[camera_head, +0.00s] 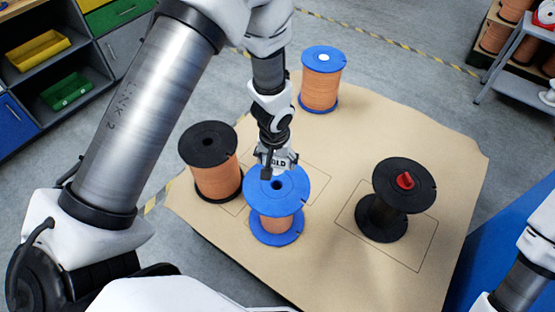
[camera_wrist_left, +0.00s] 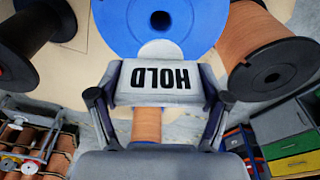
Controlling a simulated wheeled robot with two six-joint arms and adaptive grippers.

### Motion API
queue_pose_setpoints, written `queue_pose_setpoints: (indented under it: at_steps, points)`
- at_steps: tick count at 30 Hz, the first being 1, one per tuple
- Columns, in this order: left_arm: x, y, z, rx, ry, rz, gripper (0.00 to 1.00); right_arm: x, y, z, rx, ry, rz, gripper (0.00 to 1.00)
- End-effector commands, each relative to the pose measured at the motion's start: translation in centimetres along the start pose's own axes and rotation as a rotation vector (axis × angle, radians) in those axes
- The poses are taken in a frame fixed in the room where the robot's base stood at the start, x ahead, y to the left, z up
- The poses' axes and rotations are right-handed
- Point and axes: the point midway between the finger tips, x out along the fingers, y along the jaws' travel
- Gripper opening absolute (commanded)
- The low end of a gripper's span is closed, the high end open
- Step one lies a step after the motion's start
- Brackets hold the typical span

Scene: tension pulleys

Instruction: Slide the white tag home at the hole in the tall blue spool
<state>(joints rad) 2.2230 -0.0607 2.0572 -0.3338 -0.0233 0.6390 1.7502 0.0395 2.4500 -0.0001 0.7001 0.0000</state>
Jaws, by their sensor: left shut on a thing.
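My left gripper (camera_head: 279,163) is shut on the white tag (camera_wrist_left: 158,84), which bears the word HOLD, upside down in the left wrist view. I cannot tell the height gap between tag and flange. My right gripper is out of view.
A second blue spool (camera_head: 320,82) with a white centre stands at the back. A black-flanged copper spool (camera_head: 213,170) stands close on the left. A black spool (camera_head: 395,190) with a red piece in its top stands right. The tan table (camera_head: 400,125) is clear between them.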

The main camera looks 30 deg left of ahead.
Motion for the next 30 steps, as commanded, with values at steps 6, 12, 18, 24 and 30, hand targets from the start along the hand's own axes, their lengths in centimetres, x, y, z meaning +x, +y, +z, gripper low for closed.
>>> queue_pose_setpoints:
  at_steps: [6,12,18,24,30]
  points:
    - [3.0,0.0,0.5,0.002,0.0,0.0,0.44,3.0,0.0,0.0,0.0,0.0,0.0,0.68]
    - [5.3,0.0,0.8,0.002,0.0,0.0,0.44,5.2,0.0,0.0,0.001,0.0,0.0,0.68]
    - [6.2,0.0,0.9,0.001,0.001,0.0,0.44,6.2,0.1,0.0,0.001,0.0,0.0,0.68]
    - [6.1,0.0,0.9,0.001,0.001,0.0,0.44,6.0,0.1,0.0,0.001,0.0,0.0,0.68]
    - [6.1,0.0,0.9,0.002,0.0,0.0,0.44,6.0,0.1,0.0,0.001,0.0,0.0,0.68]
